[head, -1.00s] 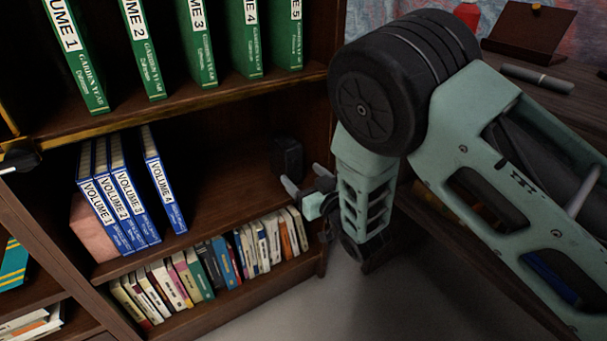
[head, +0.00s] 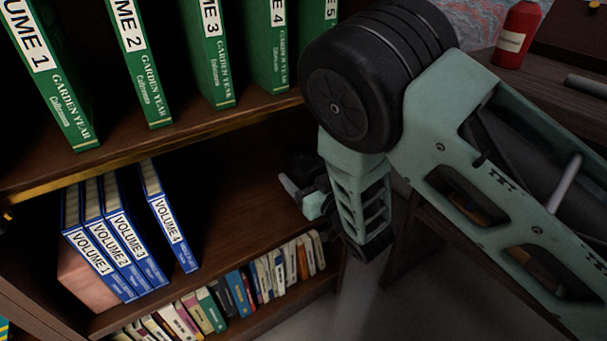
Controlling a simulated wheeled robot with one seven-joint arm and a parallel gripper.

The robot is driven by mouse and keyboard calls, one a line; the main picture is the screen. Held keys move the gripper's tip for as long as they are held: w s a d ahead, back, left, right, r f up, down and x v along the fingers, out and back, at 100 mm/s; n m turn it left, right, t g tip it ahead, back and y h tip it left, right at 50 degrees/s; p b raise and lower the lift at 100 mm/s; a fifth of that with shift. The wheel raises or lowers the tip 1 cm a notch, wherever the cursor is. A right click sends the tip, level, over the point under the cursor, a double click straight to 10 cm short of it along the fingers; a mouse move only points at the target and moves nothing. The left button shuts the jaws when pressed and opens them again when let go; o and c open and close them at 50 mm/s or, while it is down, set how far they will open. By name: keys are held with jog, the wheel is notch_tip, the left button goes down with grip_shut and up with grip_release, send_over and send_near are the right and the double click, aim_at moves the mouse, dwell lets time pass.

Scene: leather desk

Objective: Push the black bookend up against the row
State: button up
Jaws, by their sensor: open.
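The row of blue volumes (head: 112,240) stands on the middle shelf at left. Volume 4 (head: 170,218) stands apart to the right of Volume 3 with a gap between, and leans. The black bookend (head: 299,160) is a dark shape at the right end of the same shelf, partly hidden behind my gripper and hard to make out against the dark wood. My gripper (head: 301,190) is open at the right side of the shelf opening, in front of the bookend. I cannot tell whether it touches the bookend.
A pink block (head: 88,281) stands at the row's left end. Large green volumes (head: 140,65) fill the shelf above, and small books (head: 240,290) the shelf below. The middle shelf (head: 225,225) is bare between Volume 4 and my gripper. A red bottle (head: 515,38) stands on the desk.

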grip_shut()
jog(key=shift+s+a, duration=0.1)
jog(key=shift+s+a, duration=0.55)
jog(key=shift+a, duration=0.25)
jog(key=shift+s+a, duration=0.5)
jog(key=shift+a, duration=0.25)
jog(key=shift+s+a, duration=0.15)
jog(key=shift+a, duration=0.15)
jog(key=shift+s+a, duration=0.55)
jog(key=shift+a, duration=0.25)
jog(key=shift+s+a, duration=0.5)
jog(key=shift+a, duration=0.25)
jog(key=shift+s+a, duration=0.55)
jog(key=shift+a, duration=0.25)
jog(key=shift+s+a, duration=0.2)
jog(key=shift+a, duration=0.1)
jog(key=shift+s+a, duration=0.45)
jog(key=shift+a, duration=0.15)
